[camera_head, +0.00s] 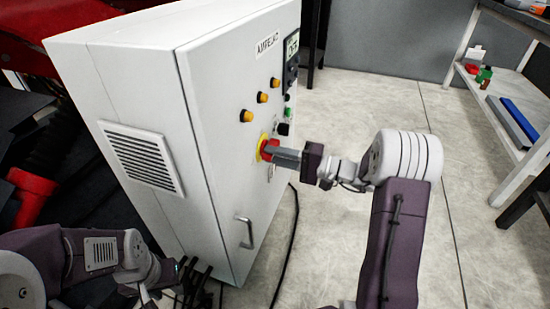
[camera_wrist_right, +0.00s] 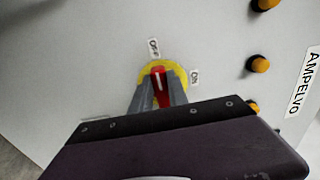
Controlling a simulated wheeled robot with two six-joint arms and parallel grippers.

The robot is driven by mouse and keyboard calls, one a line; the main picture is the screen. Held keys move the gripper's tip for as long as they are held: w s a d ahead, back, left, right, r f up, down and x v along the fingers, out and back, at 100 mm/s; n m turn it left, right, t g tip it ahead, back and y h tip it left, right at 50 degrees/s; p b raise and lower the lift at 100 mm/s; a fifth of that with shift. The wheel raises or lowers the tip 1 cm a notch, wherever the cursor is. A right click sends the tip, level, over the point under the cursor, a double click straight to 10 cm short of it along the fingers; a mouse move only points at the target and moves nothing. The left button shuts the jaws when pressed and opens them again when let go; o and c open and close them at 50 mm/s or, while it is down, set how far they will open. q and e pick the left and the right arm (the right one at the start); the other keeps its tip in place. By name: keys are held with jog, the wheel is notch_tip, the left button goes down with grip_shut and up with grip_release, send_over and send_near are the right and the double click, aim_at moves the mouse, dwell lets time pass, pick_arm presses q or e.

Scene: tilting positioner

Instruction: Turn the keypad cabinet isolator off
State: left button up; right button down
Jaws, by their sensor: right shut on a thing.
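The grey-white keypad cabinet (camera_head: 150,70) stands at the left in the head view. Its isolator (camera_head: 264,148) is a red handle on a yellow disc on the front face. My right gripper (camera_head: 279,155) is shut on the red handle. In the right wrist view the gripper's grey fingers (camera_wrist_right: 158,98) flank the handle (camera_wrist_right: 158,76). Its white line points up, toward the label that seems to read OFF (camera_wrist_right: 154,46). The ON label (camera_wrist_right: 195,76) is to the right. My left gripper (camera_head: 150,296) is low beside the cabinet, partly cut off, its jaws unclear.
Yellow buttons (camera_head: 262,97), a display (camera_head: 291,46) and a door handle (camera_head: 244,232) are on the cabinet front. Black cables (camera_head: 290,240) lie on the floor by its base. A shelf (camera_head: 500,100) with small parts stands at the right.

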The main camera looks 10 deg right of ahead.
dwell(0.4)
jog(key=c, duration=1.3)
grip_release()
jog(key=shift+d, duration=0.1)
jog(key=p+v, duration=0.4)
jog(key=v, duration=0.5)
jog(key=shift+s, duration=0.1)
